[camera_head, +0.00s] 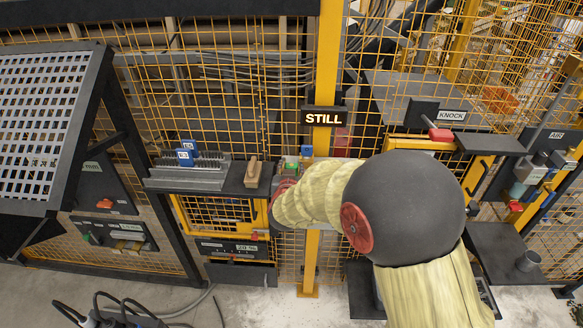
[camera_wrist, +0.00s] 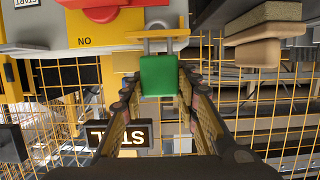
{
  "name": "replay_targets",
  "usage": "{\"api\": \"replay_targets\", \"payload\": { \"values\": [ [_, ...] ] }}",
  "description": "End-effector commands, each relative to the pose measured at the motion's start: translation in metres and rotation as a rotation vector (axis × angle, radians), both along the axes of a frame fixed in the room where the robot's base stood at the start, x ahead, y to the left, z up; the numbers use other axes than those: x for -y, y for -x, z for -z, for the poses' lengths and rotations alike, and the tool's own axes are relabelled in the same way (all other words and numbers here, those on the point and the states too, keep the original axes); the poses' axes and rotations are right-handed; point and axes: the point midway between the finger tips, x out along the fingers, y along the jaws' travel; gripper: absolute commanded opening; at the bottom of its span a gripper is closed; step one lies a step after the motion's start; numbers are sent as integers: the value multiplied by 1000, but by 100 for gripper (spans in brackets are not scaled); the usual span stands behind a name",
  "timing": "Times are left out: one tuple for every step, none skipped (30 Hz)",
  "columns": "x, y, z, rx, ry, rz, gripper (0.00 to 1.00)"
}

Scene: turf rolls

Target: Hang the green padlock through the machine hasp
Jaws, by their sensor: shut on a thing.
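The green padlock (camera_wrist: 163,76) is between the two fingers of my gripper (camera_wrist: 160,88) in the wrist view, and the gripper is shut on it. Its grey shackle (camera_wrist: 166,44) points up in that picture, toward the grey machine panel. A yellow part and a red handle (camera_wrist: 104,10) are on that panel, with an inverted label beside them. The shackle's end overlaps the panel's edge fittings in the picture. I cannot tell whether it passes through the hasp, or which fitting the hasp is.
An orange mesh fence with a yellow post (camera_head: 328,70) and a STILL sign (camera_head: 324,117) stands behind. A dark shelf (camera_head: 235,182) holds a wooden block (camera_head: 253,172); blue tagged items (camera_head: 185,157) stand left of it. A KNOCK-labelled station (camera_head: 440,112) is at right.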

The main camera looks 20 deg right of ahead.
Motion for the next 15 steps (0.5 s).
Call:
{"api": "replay_targets", "payload": {
  "values": [
    [0, 0, 2, 1, 0, 0, 3],
    [0, 0, 2, 1, 0, 0, 3],
    [0, 0, 3, 1, 0, 0, 3],
    [0, 0, 4, 1, 0, 0, 3],
    [0, 0, 4, 1, 0, 0, 3],
    [0, 0, 5, 1, 0, 0, 3],
    [0, 0, 6, 1, 0, 0, 3],
    [0, 0, 7, 1, 0, 0, 3],
    [0, 0, 7, 1, 0, 0, 3],
    [0, 0, 8, 1, 0, 0, 3],
    [0, 0, 9, 1, 0, 0, 3],
    [0, 0, 10, 1, 0, 0, 3],
    [0, 0, 10, 1, 0, 0, 3],
    [0, 0, 11, 1, 0, 0, 3],
    [0, 0, 12, 1, 0, 0, 3]
  ]
}}
